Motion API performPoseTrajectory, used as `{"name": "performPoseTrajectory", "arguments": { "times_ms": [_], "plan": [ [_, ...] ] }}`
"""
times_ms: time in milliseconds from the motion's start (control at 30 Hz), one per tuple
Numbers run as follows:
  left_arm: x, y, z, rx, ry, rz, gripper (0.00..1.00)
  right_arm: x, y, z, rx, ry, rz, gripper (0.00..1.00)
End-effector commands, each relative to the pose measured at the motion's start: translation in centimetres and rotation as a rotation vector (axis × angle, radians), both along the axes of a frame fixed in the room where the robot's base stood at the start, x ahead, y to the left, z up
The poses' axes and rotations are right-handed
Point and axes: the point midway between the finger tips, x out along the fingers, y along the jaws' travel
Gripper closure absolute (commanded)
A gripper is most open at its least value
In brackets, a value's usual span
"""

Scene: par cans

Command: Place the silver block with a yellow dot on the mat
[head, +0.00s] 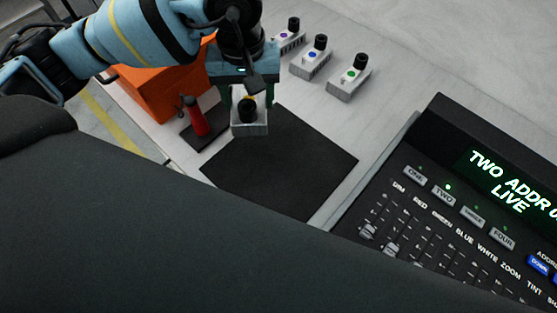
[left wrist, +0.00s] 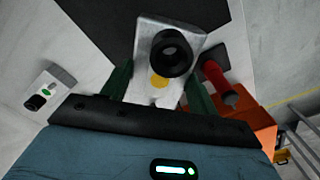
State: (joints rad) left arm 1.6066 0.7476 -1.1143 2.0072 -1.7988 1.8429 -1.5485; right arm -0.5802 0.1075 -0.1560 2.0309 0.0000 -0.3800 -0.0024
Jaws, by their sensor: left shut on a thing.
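The silver block with a yellow dot and a black knob (head: 249,129) is held in my left gripper (head: 249,108). In the left wrist view the block (left wrist: 148,50) sits between the two green fingers, its yellow dot facing the camera. The black mat (head: 285,160) lies flat on the grey table. In the head view the block is over the mat's back left edge; I cannot tell how high above it. The mat also shows in the left wrist view (left wrist: 95,22). My right gripper is not in view.
Three silver blocks with purple (head: 290,40), blue (head: 312,62) and green (head: 350,78) dots stand at the back. A red-handled item (head: 195,118) and an orange box (head: 160,85) are left of the mat. A lighting console (head: 440,190) stands at right.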

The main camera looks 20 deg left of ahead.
Motion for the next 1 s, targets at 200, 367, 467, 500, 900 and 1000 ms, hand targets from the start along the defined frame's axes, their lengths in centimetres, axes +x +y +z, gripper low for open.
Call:
{"name": "performPoseTrajectory", "arguments": {
  "times_ms": [200,367,467,500,900,1000],
  "plan": [
    [-0.6,-1.4,0.2,0.003,-0.004,0.363,0.81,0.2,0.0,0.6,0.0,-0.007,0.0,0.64],
    [-1.0,-2.4,0.3,0.005,-0.008,0.635,0.81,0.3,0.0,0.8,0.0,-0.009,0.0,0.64],
    [-1.3,-3.0,0.3,0.006,-0.009,0.807,0.81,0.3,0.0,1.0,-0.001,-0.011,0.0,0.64],
    [-1.4,-3.2,0.4,0.005,-0.01,0.875,0.81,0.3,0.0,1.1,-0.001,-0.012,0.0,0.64],
    [-2.6,-5.6,0.7,0.003,-0.015,1.565,0.81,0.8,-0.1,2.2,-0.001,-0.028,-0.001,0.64],
    [-2.9,-6.1,0.8,0.001,-0.016,1.738,0.81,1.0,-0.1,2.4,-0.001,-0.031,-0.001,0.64]
  ]
}}
